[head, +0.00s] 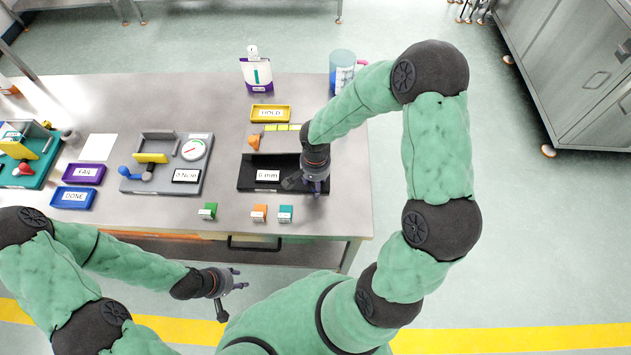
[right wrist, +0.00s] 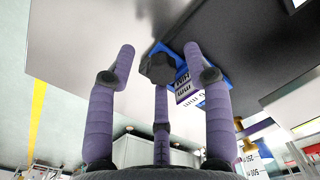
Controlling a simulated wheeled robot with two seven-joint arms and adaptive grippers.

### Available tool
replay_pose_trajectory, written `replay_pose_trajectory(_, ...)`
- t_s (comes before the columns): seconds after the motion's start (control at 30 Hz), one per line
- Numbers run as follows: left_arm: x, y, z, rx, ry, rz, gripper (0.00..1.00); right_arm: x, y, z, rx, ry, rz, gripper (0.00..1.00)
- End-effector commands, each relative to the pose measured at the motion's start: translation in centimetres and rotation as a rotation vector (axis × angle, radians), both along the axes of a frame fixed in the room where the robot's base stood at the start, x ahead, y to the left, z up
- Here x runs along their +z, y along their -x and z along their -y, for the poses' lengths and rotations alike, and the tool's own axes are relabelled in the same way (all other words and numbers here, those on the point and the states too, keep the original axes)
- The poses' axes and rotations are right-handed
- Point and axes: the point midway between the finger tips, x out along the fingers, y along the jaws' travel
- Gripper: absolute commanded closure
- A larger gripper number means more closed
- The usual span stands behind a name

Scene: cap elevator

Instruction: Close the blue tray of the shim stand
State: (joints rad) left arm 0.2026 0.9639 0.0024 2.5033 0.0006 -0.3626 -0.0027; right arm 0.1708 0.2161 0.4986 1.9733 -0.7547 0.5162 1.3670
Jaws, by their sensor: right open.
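In the right wrist view a blue tray (right wrist: 217,92) with white labels marked in mm shows just beyond my right gripper (right wrist: 165,62).
Small green (head: 208,211), orange (head: 259,212) and teal (head: 286,213) blocks stand near the table's front edge. A yellow HOLD tray (head: 270,113) lies behind the stand. A grey gauge fixture (head: 197,183) is to the left.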

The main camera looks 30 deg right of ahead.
Motion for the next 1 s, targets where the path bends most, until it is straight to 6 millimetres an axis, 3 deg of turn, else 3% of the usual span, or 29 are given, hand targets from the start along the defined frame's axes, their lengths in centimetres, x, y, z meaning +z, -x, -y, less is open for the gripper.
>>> replay_pose_trajectory(0.1, 0.0, 0.0, 0.0, 0.0, 0.0, 0.0, 0.6, 0.0, 0.0, 0.0, 0.0, 0.0, 0.0, 0.49)
replay_pose_trajectory(0.3, 0.0, 0.0, 0.0, 0.0, 0.0, 0.0, 0.6, 0.0, 0.0, 0.0, -0.001, -0.001, 0.001, 1.0)
replay_pose_trajectory(0.57, 0.0, 0.0, 0.0, 0.0, 0.0, 0.0, 0.6, 0.0, -0.8, 0.4, -0.003, -0.001, 0.002, 1.0)
replay_pose_trajectory(0.8, 0.1, 0.0, 0.0, 0.0, 0.0, 0.0, 0.6, 0.0, -5.0, 2.9, -0.004, 0.0, 0.004, 1.0)
replay_pose_trajectory(1.0, 0.0, 0.0, 0.0, 0.0, 0.0, 0.0, 0.6, 0.0, -7.3, 4.3, -0.003, -0.001, 0.004, 1.0)
